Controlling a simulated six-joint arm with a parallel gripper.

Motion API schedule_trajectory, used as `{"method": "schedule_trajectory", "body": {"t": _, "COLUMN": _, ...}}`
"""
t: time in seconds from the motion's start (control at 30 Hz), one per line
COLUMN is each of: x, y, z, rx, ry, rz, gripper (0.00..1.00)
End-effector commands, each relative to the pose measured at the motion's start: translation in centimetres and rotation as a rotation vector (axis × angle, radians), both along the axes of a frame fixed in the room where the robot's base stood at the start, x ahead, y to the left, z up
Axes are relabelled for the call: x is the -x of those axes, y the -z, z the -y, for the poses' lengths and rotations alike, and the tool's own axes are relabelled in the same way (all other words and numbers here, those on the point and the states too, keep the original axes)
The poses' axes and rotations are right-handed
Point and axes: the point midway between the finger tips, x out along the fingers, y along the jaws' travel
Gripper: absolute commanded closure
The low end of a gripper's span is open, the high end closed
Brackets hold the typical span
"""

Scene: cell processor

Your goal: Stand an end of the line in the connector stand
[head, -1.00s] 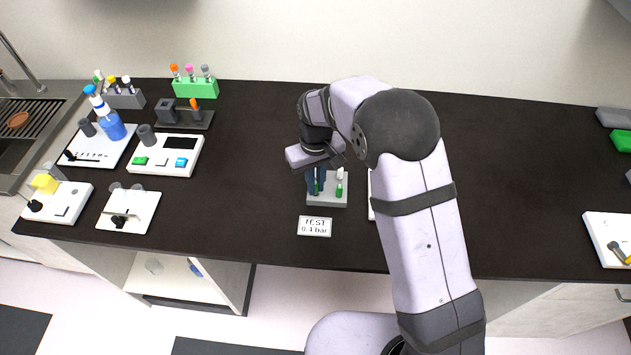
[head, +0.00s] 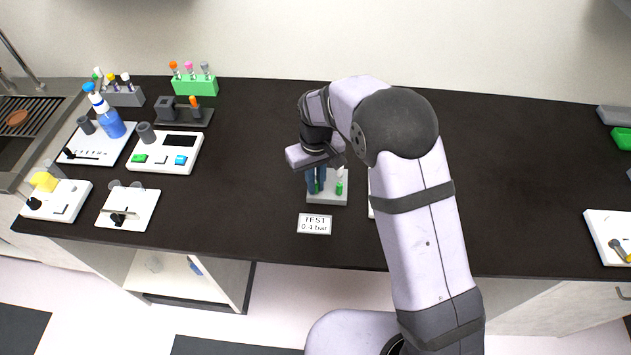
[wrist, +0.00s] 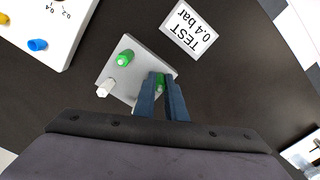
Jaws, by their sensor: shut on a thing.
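The connector stand is a small light-grey block (head: 328,200) on the dark bench, below my gripper. It also shows in the wrist view (wrist: 137,49). A green connector (head: 339,188) stands on it, with a white piece (head: 340,172) beside it; the wrist view shows both, green (wrist: 123,59) and white (wrist: 105,88). My gripper (head: 316,184) points down over the stand's left part. Its blue fingers (wrist: 163,100) are shut on another green connector (wrist: 159,80). The fingers hide its lower part, so I cannot tell how it is seated. No line is clearly visible.
A sign reading TEST 0.4 bar (head: 315,224) lies in front of the stand. A white panel with a blue knob (wrist: 37,44) is close by, mostly behind my arm in the head view. Trays and racks, including a green rack (head: 195,85), fill the left. The bench between is clear.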

Motion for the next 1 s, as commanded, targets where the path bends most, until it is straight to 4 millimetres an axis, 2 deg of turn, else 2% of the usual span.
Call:
{"method": "schedule_trajectory", "body": {"t": 0.03, "x": 0.0, "y": 0.0, "z": 0.0, "rx": 0.000, "ry": 0.000, "rz": 0.000, "gripper": 1.00}}
{"method": "schedule_trajectory", "body": {"t": 0.07, "x": 0.0, "y": 0.0, "z": 0.0, "rx": 0.000, "ry": 0.000, "rz": 0.000, "gripper": 0.85}}
{"method": "schedule_trajectory", "body": {"t": 0.13, "x": 0.0, "y": 0.0, "z": 0.0, "rx": 0.000, "ry": 0.000, "rz": 0.000, "gripper": 0.68}}
{"method": "schedule_trajectory", "body": {"t": 0.57, "x": -0.1, "y": -0.6, "z": 0.0, "rx": -0.001, "ry": 0.000, "rz": 0.003, "gripper": 0.68}}
{"method": "schedule_trajectory", "body": {"t": 1.0, "x": -0.1, "y": -6.0, "z": 0.0, "rx": -0.002, "ry": 0.000, "rz": 0.003, "gripper": 0.68}}
